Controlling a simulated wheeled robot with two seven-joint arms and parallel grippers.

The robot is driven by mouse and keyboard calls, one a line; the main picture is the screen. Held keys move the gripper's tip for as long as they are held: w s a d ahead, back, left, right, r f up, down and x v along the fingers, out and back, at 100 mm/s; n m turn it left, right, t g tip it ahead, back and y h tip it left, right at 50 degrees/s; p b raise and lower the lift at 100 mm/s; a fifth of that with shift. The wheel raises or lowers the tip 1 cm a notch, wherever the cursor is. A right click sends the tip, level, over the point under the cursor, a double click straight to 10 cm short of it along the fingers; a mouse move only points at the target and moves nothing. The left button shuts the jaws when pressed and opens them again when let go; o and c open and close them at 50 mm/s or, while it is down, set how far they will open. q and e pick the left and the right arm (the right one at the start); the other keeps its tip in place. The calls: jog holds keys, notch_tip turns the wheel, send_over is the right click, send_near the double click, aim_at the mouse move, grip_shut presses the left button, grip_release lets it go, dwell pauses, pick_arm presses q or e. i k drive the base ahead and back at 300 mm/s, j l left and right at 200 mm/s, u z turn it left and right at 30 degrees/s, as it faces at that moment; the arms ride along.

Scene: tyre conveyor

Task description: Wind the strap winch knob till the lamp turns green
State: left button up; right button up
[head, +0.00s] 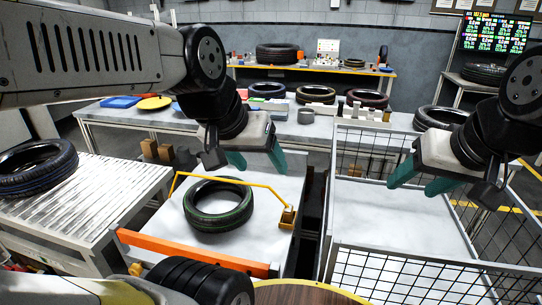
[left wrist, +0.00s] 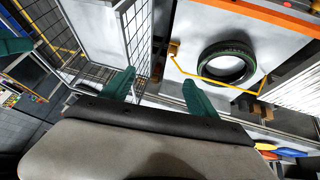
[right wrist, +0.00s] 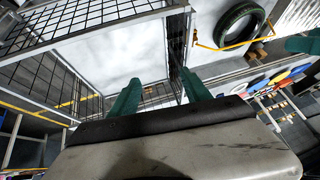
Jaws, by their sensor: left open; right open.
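A black tyre with a green line (head: 218,205) lies flat on a white table. A yellow bar or strap (head: 232,181) runs over its far side to a small brown-yellow block (head: 289,216) at the table's right edge, perhaps the winch. The block also shows in the left wrist view (left wrist: 174,47). I cannot make out a knob or a lamp on it. My left gripper (head: 257,161) is open and empty, above the table's far side, beyond the block and apart from it. My right gripper (head: 420,181) is open and empty above the wire cage, right of the block.
An orange beam (head: 195,253) borders the table's near side. A wire cage (head: 385,255) stands to the right, past a dark gap. A roller conveyor with a tyre (head: 36,166) is at left. A back bench (head: 135,115) holds tyres and coloured plates.

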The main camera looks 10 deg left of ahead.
aim_at(136, 269)
jog(key=u, duration=1.65)
